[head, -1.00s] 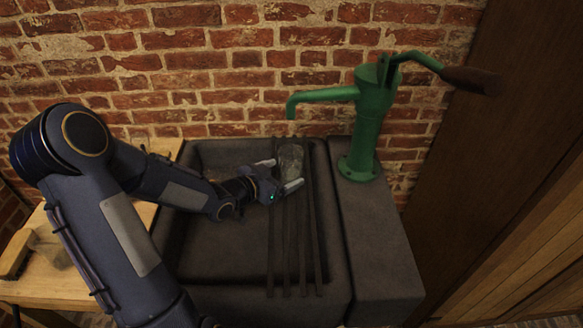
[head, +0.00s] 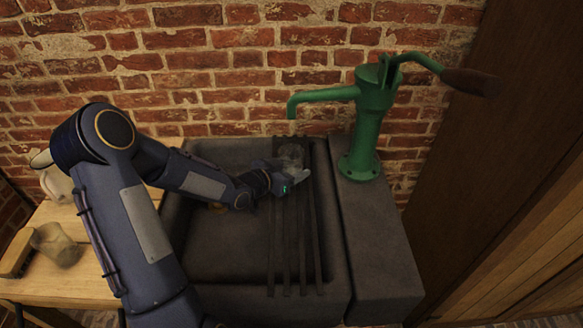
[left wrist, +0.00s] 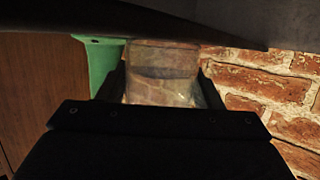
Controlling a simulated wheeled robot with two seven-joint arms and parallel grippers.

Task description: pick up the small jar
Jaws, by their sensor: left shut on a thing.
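The small jar (head: 291,154) is clear, greyish glass and stands at the back of the dark bars over the sink, below the pump spout. My left gripper (head: 289,173) is around it and shut on it, with the arm reaching in from the left. In the left wrist view the jar (left wrist: 160,72) sits between the two dark fingers, and the brick wall shows beside it. Its lower part is partly hidden by the gripper in the head view. I cannot tell whether it is clear of the bars. My right gripper is not in view.
The stone sink (head: 335,285) has dark bars (head: 286,250) across it. A green hand pump (head: 368,125) stands at its right. A wooden table (head: 60,285) at left holds another jar (head: 57,244), a pale pitcher (head: 55,183) and a wooden block (head: 16,254). A brick wall is behind.

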